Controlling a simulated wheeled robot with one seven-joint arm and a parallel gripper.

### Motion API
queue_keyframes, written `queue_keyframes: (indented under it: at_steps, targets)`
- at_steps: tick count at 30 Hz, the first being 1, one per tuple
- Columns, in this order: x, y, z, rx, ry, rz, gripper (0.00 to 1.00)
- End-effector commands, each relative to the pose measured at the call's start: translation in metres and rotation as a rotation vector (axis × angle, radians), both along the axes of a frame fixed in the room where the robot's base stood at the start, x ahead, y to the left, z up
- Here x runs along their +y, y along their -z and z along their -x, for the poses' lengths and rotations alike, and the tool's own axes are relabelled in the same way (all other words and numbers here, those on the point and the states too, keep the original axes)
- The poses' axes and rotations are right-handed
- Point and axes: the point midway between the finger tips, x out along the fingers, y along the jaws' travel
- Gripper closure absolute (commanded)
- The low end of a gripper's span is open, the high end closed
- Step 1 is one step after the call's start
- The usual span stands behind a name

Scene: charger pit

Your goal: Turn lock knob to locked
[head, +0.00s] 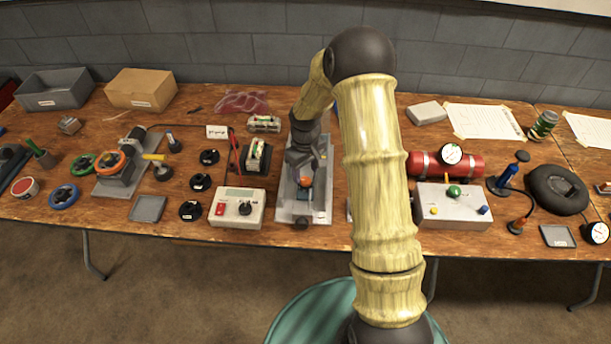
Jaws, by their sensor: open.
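My gripper (303,172) points down over a grey metal plate (319,205) at the middle of the table. It is open and looks empty. An orange-red knob (305,182) shows just below the fingertips, on a dark fixture on the plate. I cannot tell whether the fingers touch it or sit around it. A black round knob (302,223) is at the plate's front edge. No label shows which of these is the lock knob, and its locked or unlocked position cannot be read. My gripper and arm hide the back of the fixture.
Left of the plate stand a white meter (238,212) with a dial and a battery charger-like box (256,156). Right of my arm are a white control box (455,210) and a red cylinder (480,165). The table's front edge runs just below the plate.

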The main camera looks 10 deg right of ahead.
Motion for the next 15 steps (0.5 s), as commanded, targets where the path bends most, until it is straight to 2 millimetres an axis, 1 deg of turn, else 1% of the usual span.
queue_keyframes:
  at_steps: [1, 3, 6, 9, 15]
  targets:
    - [0.000, 0.009, 0.001, 0.004, -0.001, 0.000, 0.48]
    - [0.000, 0.019, 0.000, 0.003, 0.000, 0.000, 0.48]
    - [0.000, 0.027, 0.000, 0.001, 0.000, 0.000, 0.48]
    - [0.000, 0.031, 0.000, 0.000, 0.000, 0.000, 0.48]
    - [0.000, 0.032, 0.000, 0.000, 0.000, 0.000, 0.48]
